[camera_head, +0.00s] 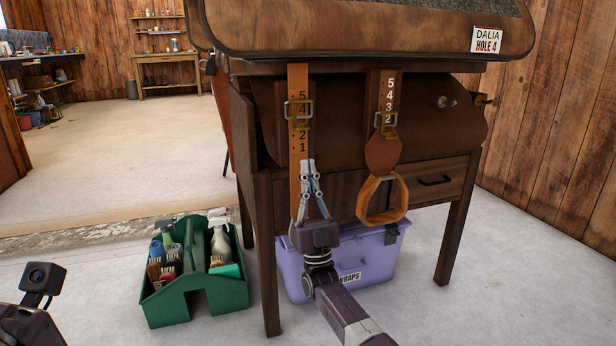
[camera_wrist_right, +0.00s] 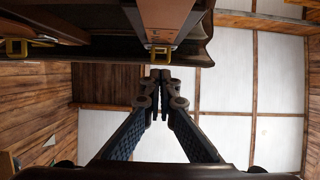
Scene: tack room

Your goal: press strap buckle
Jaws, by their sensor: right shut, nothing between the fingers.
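Two tan leather straps with numbered holes hang from the bench under the saddle. The left strap (camera_head: 298,80) has a metal buckle (camera_head: 299,110) around its number 4. The right strap (camera_head: 389,80) has a buckle (camera_head: 385,120) near number 2 and ends in an orange-tan loop (camera_head: 364,197). My right gripper (camera_head: 307,164) points up in front of the left strap, below its buckle. Its fingers are shut and empty. In the right wrist view, the closed fingertips (camera_wrist_right: 160,75) sit just below a yellowish buckle (camera_wrist_right: 158,50); contact is unclear. My left gripper is out of view.
A wooden bench (camera_head: 262,200) with a drawer carries the straps. A purple wraps box (camera_head: 383,262) stands beneath it, partly behind my right arm. A green grooming tote (camera_head: 195,300) sits to the left on the floor. The floor at the right is clear.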

